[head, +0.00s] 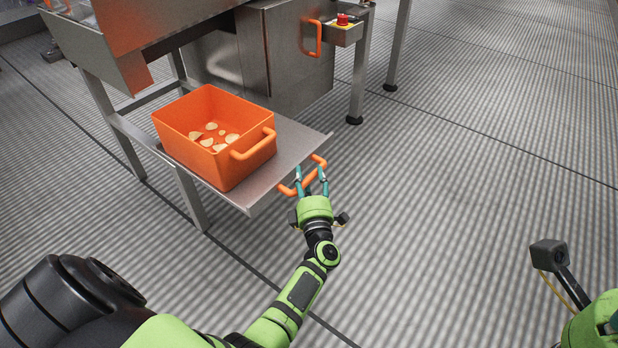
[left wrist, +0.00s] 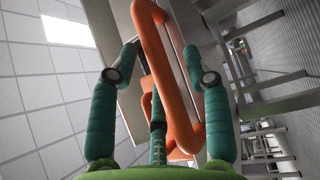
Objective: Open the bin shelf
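The bin shelf (head: 262,192) is a flat metal tray that juts out from the steel machine's frame. An orange bar handle (head: 313,183) is on its front edge; it looms large in the left wrist view (left wrist: 165,70). My left gripper (head: 311,174) is at this handle, its teal fingers spread apart. My right gripper's fingers are out of view; only part of that arm shows at the lower right.
An orange bin (head: 205,150) with several pale chips inside stands on the shelf. Behind it is a steel cabinet (head: 295,60) with an orange door handle (head: 312,38) and a red button (head: 343,19). Frame legs (head: 187,197) stand at the left. The floor to the right is clear.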

